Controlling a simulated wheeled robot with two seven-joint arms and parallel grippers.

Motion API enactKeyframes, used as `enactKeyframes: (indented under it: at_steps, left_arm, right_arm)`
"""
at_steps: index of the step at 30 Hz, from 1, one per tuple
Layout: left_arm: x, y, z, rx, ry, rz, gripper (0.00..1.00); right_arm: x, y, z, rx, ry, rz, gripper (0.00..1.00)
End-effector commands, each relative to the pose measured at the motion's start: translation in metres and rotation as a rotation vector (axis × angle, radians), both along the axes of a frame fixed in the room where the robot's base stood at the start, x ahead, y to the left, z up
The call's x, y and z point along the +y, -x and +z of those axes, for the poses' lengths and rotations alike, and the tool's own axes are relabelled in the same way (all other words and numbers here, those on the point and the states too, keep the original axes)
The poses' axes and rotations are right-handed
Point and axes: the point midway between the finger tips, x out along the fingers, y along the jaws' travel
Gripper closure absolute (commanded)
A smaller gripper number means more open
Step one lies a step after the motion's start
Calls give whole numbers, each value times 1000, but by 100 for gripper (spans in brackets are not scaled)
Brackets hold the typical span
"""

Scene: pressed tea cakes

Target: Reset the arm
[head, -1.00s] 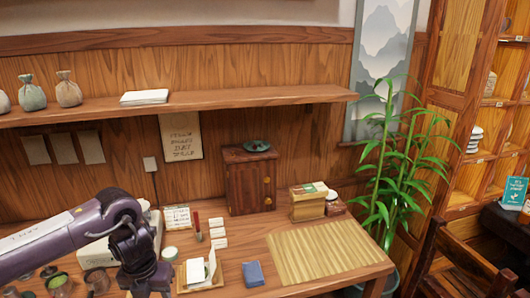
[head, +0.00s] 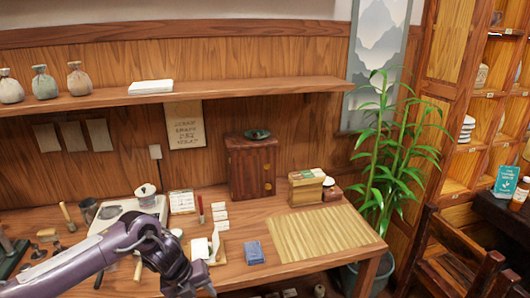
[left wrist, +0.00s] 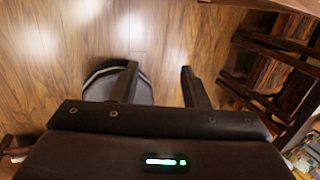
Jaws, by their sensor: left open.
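My left arm (head: 125,243) comes in from the left across the front of the wooden table (head: 325,268). Its hand hangs at the bottom edge of the head view, where the fingertips are cut off. In the left wrist view my left gripper (left wrist: 159,70) is open, with its two fingers apart and nothing between them. It points down at a wooden floor (left wrist: 165,30). My right gripper is in neither view.
The table holds a bamboo mat (head: 325,232), a blue packet (head: 253,253), a small wooden cabinet (head: 250,168), a white scale (head: 130,212) and several small tools. A plant (head: 385,165) and a chair (head: 455,255) stand to the right.

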Motion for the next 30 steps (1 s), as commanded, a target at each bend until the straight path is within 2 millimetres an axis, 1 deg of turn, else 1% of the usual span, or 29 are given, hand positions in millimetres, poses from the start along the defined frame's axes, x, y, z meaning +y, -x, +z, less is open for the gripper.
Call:
enactKeyframes:
  at_steps: [1, 2, 5, 6, 8, 9, 11, 12, 14, 15, 17, 18, 20, 21, 23, 24, 26, 27, 29, 30]
  left_arm:
    - [-13, -1, -16, 15, 48, 44, 58]
    - [-20, -3, -24, 20, 80, 80, 58]
    - [-45, -9, -55, 51, 205, 228, 58]
    - [-55, -11, -72, 71, 265, 308, 58]
    - [-67, -13, -99, 109, 354, 448, 58]
    - [-72, -13, -119, 136, 410, 550, 58]
    - [-75, -9, -152, 182, 483, 710, 58]
    - [-74, -4, -176, 214, 525, 824, 58]
    - [-69, 9, -215, 263, 575, 1002, 58]
    - [-63, 22, -243, 295, 599, 1125, 58]
    - [-51, 44, -281, 336, 621, 1296, 58]
    - [-43, 61, -304, 358, 626, 1401, 58]
    - [-31, 90, -338, 388, 624, 1549, 58]
    - [-22, 111, -359, 404, 616, 1643, 58]
    - [-10, 145, -387, 424, 597, 1775, 58]
    - [-2, 169, -405, 434, 580, 1861, 58]
    - [10, 207, -429, 444, 547, 1981, 58]
    - [17, 233, -443, 449, 522, 2058, 58]
    - [27, 274, -462, 453, 480, 2167, 58]
    - [34, 300, -473, 452, 449, 2235, 58]
  right_arm:
    - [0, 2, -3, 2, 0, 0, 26]
    - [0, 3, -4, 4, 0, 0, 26]
    - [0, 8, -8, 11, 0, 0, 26]
    - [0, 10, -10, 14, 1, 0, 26]
    - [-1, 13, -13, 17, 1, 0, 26]
    - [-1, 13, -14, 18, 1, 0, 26]
    - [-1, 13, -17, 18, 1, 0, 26]
    - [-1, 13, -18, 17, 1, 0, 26]
    - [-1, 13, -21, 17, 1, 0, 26]
    - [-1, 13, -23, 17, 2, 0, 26]
    - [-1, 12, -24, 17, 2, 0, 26]
    - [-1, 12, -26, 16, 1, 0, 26]
    - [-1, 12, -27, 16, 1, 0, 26]
    - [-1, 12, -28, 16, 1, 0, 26]
    - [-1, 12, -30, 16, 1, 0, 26]
    - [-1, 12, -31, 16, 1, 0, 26]
    - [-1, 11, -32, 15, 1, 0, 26]
    - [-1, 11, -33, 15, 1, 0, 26]
    - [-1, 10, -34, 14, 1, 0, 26]
    - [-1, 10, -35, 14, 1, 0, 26]
